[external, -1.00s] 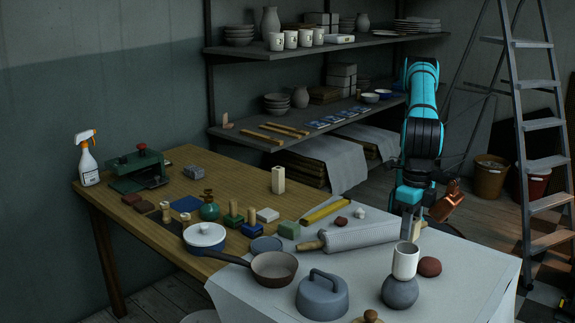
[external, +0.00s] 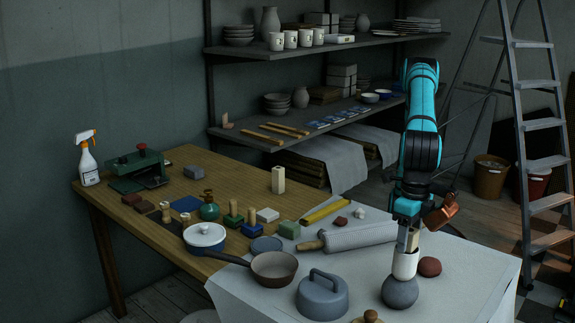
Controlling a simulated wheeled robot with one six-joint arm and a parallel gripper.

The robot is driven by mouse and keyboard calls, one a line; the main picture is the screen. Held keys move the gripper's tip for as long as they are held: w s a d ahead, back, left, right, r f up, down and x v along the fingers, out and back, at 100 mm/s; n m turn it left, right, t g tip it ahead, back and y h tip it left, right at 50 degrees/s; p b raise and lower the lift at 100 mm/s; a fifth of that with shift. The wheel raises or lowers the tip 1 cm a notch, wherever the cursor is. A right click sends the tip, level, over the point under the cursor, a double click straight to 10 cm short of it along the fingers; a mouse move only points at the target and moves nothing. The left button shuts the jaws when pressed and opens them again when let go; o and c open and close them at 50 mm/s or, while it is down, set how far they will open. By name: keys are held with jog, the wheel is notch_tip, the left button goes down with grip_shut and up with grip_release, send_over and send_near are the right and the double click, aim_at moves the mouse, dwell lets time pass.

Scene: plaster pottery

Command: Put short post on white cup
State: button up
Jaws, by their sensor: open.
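The white cup (external: 404,266) stands upright on a dark grey round stone (external: 400,292) on the cloth-covered table. A small tan block, which looks like the short post (external: 413,241), shows just above the cup's rim, between or beside my fingers. My gripper (external: 407,246) points down right over the cup and is open. The fingers hide part of the block and the cup's mouth. I cannot tell whether the block rests on the rim or sits inside.
A dark red stone (external: 429,267) lies close right of the cup. A pale upright block (external: 278,180) stands on the wooden table.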

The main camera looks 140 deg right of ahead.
notch_tip(320, 180, up, 12)
jog(key=shift+r, duration=0.15)
dwell(0.4)
jog(key=s+d+r+m+t+y, duration=0.1)
jog(key=s+d+r+m+t, duration=0.35)
jog(key=s+d, duration=0.45)
jog(key=s+d+r+m+t+y, duration=0.1)
jog(key=s+d+r+m+t, duration=0.4)
jog(key=d, duration=0.7)
jog(key=s+d+f+m+t+h, duration=0.1)
jog(key=s+d+m+t, duration=0.3)
jog(key=s, duration=0.7)
jog(key=s+d+f+m+t+h, duration=0.1)
jog(key=s+d+m+t, duration=0.3)
jog(key=s, duration=0.7)
jog(key=d+f, duration=0.1)
jog(key=d, duration=0.1)
jog(key=shift+d, duration=0.35)
